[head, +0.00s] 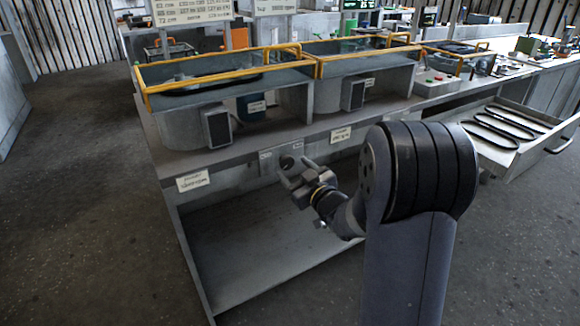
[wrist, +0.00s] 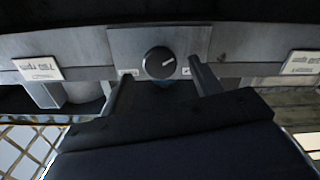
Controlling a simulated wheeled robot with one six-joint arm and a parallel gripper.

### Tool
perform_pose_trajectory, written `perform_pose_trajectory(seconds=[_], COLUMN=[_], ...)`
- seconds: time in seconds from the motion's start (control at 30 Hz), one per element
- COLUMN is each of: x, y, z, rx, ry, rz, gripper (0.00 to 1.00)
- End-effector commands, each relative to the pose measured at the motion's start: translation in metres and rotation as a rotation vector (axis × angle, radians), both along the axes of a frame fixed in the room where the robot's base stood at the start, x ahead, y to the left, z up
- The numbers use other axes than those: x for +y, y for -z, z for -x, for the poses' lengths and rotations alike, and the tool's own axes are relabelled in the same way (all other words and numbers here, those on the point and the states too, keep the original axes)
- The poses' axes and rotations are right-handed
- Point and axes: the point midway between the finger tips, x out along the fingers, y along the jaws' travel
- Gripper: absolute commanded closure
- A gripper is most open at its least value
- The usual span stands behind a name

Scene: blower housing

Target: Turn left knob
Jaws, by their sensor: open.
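A round black knob (head: 287,162) with a pale pointer mark sits on a grey panel on the bench front, under the left blower housing. It also shows in the wrist view (wrist: 160,62), its pointer slanting up to the right. My gripper (head: 295,168) is open just in front of the knob. In the wrist view its two fingers stand at the left and right of the knob, with nothing held. I cannot tell whether either finger touches the knob. A second knob is not visible; my arm covers part of the bench front further right.
White labels (head: 193,181) and (head: 341,134) are on the bench front. Two blower housings with yellow rails (head: 232,78) stand on top. An open drawer (head: 508,165) with black belts sticks out at right. Below the knob is an open shelf space (head: 250,255).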

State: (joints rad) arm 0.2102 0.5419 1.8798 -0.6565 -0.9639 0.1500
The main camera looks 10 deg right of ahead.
Motion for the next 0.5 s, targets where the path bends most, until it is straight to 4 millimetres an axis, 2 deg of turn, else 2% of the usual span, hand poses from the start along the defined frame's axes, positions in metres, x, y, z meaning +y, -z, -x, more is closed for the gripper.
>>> perform_pose_trajectory(seconds=[0.1, 0.2, 0.5], x=[0.005, 0.008, 0.009], y=[0.001, 0.0, 0.0], z=[-0.016, -0.023, -0.028], rx=[0.0, 0.001, 0.0], ry=[0.0, -0.001, 0.001], rz=[-0.001, -0.001, -0.001], gripper=[0.4, 0.4, 0.4])
